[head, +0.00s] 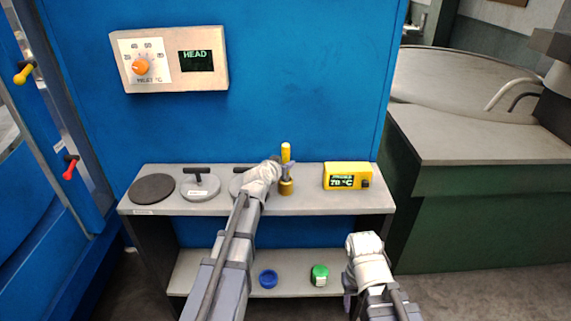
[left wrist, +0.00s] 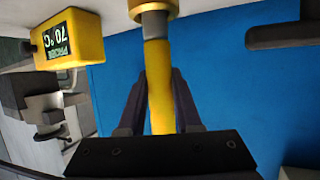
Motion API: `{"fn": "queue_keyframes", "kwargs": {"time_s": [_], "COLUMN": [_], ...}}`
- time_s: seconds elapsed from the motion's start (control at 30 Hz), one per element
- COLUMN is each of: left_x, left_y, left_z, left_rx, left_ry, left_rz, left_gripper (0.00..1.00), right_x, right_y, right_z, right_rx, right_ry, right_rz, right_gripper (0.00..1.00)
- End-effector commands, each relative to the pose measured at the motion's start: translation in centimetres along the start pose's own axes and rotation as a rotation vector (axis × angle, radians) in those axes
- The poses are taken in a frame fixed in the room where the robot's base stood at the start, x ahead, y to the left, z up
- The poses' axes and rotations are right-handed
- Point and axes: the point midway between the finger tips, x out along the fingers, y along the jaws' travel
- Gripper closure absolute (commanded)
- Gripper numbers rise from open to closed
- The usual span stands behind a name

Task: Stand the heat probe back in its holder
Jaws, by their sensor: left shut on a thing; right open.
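The heat probe, with a yellow handle (head: 286,152), stands upright above the back shelf in the head view. My left gripper (head: 285,168) is shut around its handle, which also shows between the fingers in the left wrist view (left wrist: 158,80). The brass-coloured holder (head: 286,188) is directly below the probe on the shelf; its rim shows at the top of the left wrist view (left wrist: 152,9). The probe's grey lower part meets that rim, but how deep it sits is hidden. My right gripper (head: 349,290) is low at the right, open and empty.
A yellow probe readout box (head: 341,170) showing 70 °C stands right of the holder. Dark and grey discs (head: 152,188) sit to the left on the shelf (head: 330,204). A blue ring (head: 268,279) and a green-lidded jar (head: 319,275) are on the lower shelf.

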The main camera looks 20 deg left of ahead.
Motion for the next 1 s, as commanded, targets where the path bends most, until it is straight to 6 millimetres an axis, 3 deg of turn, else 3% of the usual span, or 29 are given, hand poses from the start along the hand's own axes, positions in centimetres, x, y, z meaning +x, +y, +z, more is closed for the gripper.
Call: {"fn": "queue_keyframes", "kwargs": {"time_s": [0.67,0.7,1.0], "left_x": [0.7,0.6,0.6], "left_y": [0.0,0.0,0.0], "left_z": [1.6,1.5,1.4], "left_rx": [0.0,0.0,0.0], "left_ry": [0.0,0.0,0.0], "left_rz": [0.0,0.0,0.0], "left_gripper": [1.0,0.64,0.32], "right_x": [1.7,1.6,1.6], "right_y": [-0.2,-0.1,-0.1], "right_z": [-0.1,-0.1,-0.1], "right_rx": [0.0,0.0,0.0], "right_ry": [0.0,0.0,0.0], "right_rz": [0.0,0.0,0.0], "right_gripper": [0.5,0.5,0.5]}}
